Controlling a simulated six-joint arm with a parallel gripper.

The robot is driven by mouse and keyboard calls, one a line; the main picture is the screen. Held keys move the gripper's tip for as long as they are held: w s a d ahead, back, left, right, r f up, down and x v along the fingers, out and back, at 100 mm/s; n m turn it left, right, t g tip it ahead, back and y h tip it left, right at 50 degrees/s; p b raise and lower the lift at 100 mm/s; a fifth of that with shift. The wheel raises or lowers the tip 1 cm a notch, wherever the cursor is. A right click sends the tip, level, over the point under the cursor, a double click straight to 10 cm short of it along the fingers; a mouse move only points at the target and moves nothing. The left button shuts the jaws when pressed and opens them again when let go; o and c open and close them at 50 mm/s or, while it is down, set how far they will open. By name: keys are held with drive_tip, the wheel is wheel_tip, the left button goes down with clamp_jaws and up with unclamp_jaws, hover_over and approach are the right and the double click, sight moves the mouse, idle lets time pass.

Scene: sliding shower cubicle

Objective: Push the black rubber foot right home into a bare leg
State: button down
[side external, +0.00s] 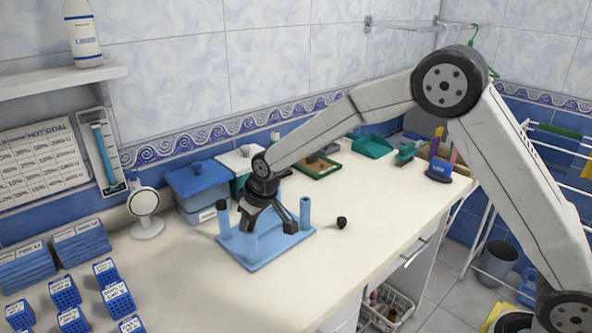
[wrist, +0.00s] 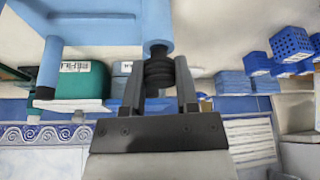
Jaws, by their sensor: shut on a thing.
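A pale blue stool (side external: 283,248) lies upside down on the bench, its legs pointing up. My gripper (side external: 266,217) is low over it. In the wrist view my gripper (wrist: 158,78) is shut on a ribbed black rubber foot (wrist: 158,74), one finger on each side. The foot is in line with the end of a blue leg (wrist: 155,18); a narrower dark neck shows between them, so the foot's wide part stands off the rim. Another leg (wrist: 47,68) carries a black foot (wrist: 45,93). The right leg (side external: 305,212) has no clear foot. The side view hides the held foot.
A loose black foot (side external: 342,222) lies on the bench right of the stool. A blue lidded box (side external: 200,190) and a round mirror (side external: 145,208) stand behind and left. Blue baskets (side external: 66,291) fill the front left. The bench front right is clear.

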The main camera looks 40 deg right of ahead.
drive_tip(key=c, duration=1.1)
unclamp_jaws()
clamp_jaws()
drive_tip(key=shift+s+f, duration=0.15)
drive_tip(key=shift+f, duration=0.5)
drive_tip(key=shift+r, duration=0.2)
drive_tip(key=shift+w+r, duration=0.2)
drive_tip(key=shift+r, duration=2.35)
